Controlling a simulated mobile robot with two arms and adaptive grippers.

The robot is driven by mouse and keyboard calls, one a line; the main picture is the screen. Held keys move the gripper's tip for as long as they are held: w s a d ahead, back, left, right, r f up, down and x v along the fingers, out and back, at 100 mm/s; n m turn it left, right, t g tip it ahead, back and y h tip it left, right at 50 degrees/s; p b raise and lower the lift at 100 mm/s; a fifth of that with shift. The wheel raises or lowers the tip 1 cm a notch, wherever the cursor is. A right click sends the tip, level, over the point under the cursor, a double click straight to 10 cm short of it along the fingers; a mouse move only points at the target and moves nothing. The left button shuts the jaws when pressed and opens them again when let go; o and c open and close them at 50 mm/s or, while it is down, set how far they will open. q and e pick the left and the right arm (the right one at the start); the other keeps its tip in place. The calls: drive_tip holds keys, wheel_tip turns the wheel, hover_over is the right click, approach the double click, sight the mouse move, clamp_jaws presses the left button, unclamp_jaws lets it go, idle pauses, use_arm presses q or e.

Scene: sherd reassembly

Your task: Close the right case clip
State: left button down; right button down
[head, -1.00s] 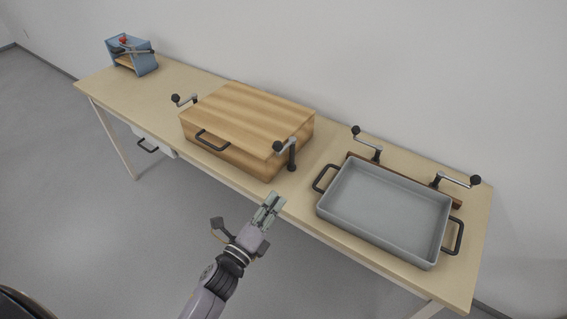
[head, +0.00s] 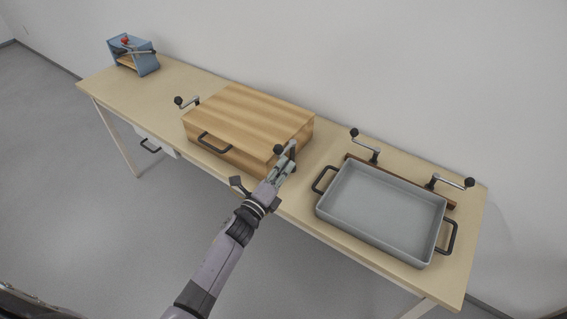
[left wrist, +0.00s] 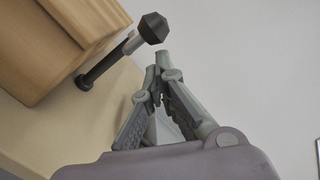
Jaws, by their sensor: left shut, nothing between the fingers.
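The wooden case (head: 250,118) stands closed on the table, with a dark handle (head: 215,143) on its front. The right case clip (head: 279,149) is a lever with a black knob beside the case's right side. It also shows in the left wrist view, its black knob (left wrist: 154,28) beside the wood (left wrist: 60,35). My left gripper (head: 287,164) is shut and empty at the right clip, partly covering it in the head view. In the left wrist view its fingertips (left wrist: 161,62) are just below the knob; I cannot tell whether they touch. My right gripper is out of view.
The left clip (head: 186,101) stands at the case's left side. A grey tray (head: 385,212) with dark handles lies to the right, with two crank levers (head: 366,150) (head: 448,182) behind it. A blue holder (head: 133,56) stands at the far left end of the table (head: 335,150).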

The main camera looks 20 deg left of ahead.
use_arm(q)
drive_tip(key=shift+a, duration=0.15)
idle(0.3)
drive_tip(key=shift+a+m+h, duration=0.25)
drive_tip(key=shift+m+h, duration=0.05)
drive_tip(key=shift+h, duration=0.4)
